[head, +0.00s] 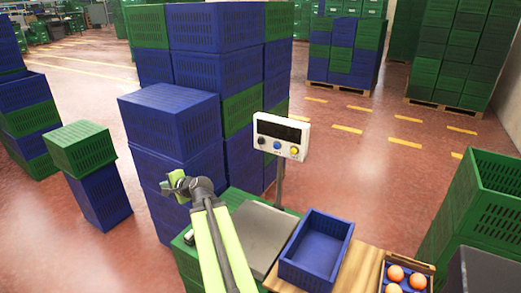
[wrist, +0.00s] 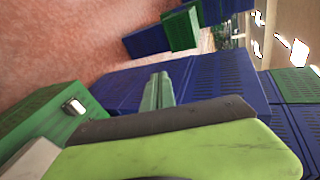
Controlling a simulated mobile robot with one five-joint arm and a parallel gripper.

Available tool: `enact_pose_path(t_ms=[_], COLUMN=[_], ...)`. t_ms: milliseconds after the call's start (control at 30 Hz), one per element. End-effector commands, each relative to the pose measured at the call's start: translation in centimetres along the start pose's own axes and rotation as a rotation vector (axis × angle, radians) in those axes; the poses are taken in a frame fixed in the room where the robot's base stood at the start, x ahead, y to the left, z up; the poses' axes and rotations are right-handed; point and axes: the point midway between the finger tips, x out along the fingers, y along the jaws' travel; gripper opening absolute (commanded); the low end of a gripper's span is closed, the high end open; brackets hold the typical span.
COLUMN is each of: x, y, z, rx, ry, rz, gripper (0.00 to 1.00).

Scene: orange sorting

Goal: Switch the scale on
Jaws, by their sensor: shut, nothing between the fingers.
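The scale has a white display head (head: 281,136) on a post, with a dark screen and black, blue and yellow buttons below it. Its grey weighing plate (head: 258,238) lies on a green crate and is bare. My gripper (head: 170,186) is shut and empty, left of the display head and apart from it, in front of the blue crates. In the wrist view my gripper's closed fingers (wrist: 158,90) point up the picture. A small box with a pale frame and dark face (wrist: 74,106) sits on the green crate there; its function is unclear.
An empty blue crate (head: 292,262) stands right of the plate. A wooden box (head: 425,272) with several oranges is farther right. Stacked blue crates (head: 168,112) rise behind my gripper. Green crates (head: 490,205) stand at the right edge. Open floor (head: 375,175) lies behind the scale.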

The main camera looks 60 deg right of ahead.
Motion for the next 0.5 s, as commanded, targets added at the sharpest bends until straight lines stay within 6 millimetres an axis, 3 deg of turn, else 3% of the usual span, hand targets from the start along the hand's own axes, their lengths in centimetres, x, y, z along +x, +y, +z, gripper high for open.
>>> enact_pose_path(t_ms=[33,100,300,400,500], x=[-0.8,-2.5,-8.9,-11.9,-14.1], y=[0.0,-0.7,-1.0,-0.6,-0.2], z=[-3.6,-8.2,-20.0,-24.2,-26.8], rx=[0.085,0.212,0.528,0.641,0.717], ry=[0.058,0.135,0.328,0.395,0.439], rz=[-0.055,-0.141,-0.379,-0.472,-0.537], gripper=[0.00,0.00,0.00,0.00,0.00])
